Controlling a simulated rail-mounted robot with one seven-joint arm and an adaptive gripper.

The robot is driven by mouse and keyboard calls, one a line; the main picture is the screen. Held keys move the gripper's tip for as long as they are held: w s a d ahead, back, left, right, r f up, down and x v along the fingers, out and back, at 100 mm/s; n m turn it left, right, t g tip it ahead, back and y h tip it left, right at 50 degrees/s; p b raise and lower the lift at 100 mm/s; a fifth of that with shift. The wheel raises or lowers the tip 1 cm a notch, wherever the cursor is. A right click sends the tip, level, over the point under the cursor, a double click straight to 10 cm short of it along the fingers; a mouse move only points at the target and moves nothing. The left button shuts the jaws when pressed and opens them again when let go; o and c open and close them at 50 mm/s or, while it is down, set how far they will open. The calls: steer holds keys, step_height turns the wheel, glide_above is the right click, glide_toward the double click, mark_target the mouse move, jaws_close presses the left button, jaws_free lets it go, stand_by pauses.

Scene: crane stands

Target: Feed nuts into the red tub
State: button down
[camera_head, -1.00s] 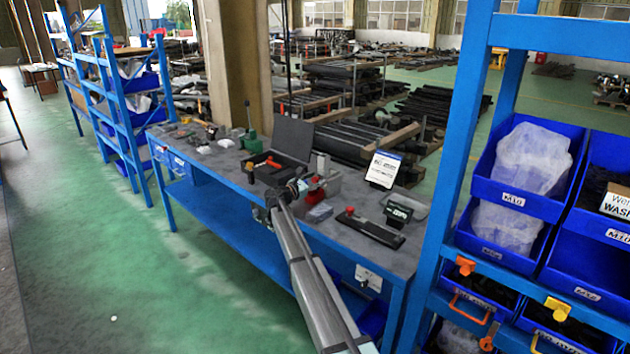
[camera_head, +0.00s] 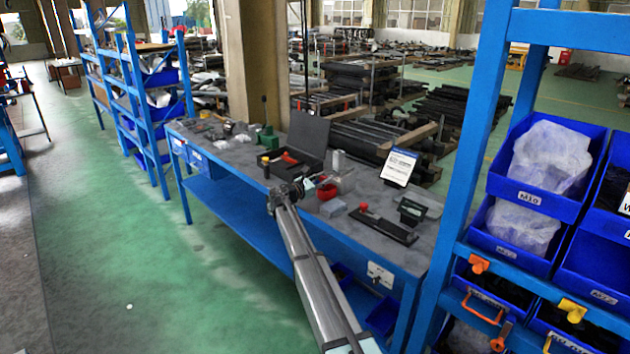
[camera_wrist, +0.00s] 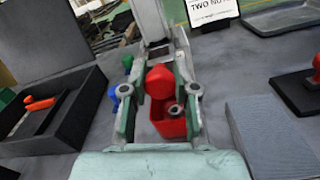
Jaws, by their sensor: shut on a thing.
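The red tub (camera_wrist: 168,124) shows between my gripper's fingers in the wrist view, with a ring-like nut (camera_wrist: 176,110) over or in it. A rounded red piece (camera_wrist: 159,82) shows just above it, also between the fingers. My gripper (camera_wrist: 159,66) has a pale green finger on each side. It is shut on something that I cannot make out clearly. In the head view, my gripper (camera_head: 300,190) is above the workbench (camera_head: 233,180), beside the red tub (camera_head: 326,192). The fingertips are too small there to show a hold.
An open black case (camera_head: 296,152) is left of the tub. A grey block (camera_head: 334,208), a black tray with a red knob (camera_head: 384,224) and a sign stand (camera_head: 398,168) are to the right. A blue rack with bins (camera_head: 540,165) stands at the right.

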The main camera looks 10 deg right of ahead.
steer(key=c, duration=0.9)
jaws_free()
steer(key=shift+s+a, duration=0.1)
steer(key=shift+a, duration=0.05)
steer(key=shift+o, duration=0.2)
steer(key=shift+a, duration=0.1)
steer(key=v, duration=1.1)
steer(key=shift+s+a, duration=0.25)
steer(key=shift+s, duration=0.1)
